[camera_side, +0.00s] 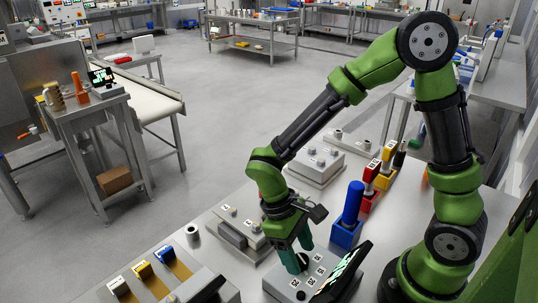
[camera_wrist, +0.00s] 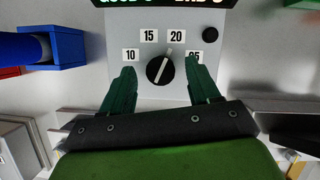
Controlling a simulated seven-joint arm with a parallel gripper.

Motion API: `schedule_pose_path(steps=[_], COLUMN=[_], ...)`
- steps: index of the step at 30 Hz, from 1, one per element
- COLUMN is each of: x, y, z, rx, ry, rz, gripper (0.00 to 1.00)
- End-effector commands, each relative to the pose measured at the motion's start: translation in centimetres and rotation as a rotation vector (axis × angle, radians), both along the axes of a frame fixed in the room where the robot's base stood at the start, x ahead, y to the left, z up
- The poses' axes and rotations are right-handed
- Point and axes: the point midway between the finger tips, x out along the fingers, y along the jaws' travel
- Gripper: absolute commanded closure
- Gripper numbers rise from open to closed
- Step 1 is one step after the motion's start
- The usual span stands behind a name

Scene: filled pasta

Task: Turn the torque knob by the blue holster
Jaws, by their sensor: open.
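The torque knob (camera_wrist: 160,71) is round and black with a white pointer line. It sits on a grey panel box (camera_side: 285,285) with labels 10, 15, 20 and a partly hidden 25. In the wrist view the pointer aims up and slightly right, near the 20. My gripper (camera_wrist: 161,68) is open, with one dark green finger on each side of the knob and visible gaps to it. In the side view my gripper (camera_side: 298,252) points down over the box. The blue holster (camera_side: 345,235) holds a blue tool (camera_side: 352,203) beside the box.
A dark-backed display (camera_side: 343,272) stands at the box's near edge. A small black button (camera_wrist: 210,34) is on the panel. Red (camera_side: 369,199) and yellow (camera_side: 387,180) holders stand beyond the blue one. Grey fixtures (camera_side: 238,237) lie to the left.

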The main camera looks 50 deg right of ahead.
Motion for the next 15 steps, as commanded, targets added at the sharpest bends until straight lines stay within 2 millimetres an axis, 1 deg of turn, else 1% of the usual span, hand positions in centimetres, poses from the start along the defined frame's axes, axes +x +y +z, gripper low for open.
schedule_pose_path(steps=[4, 11, 14, 15], x=[-0.27, -0.26, -0.25, -0.25], y=[-0.01, -0.02, -0.02, -0.02], z=[-0.58, -0.62, -0.61, -0.60], rx=[0.001, 0.001, 0.000, 0.000], ry=[0.000, -0.001, 0.000, 0.000], rz=[0.001, 0.001, 0.001, 0.001], gripper=[0.39, 0.39, 0.53, 0.59])
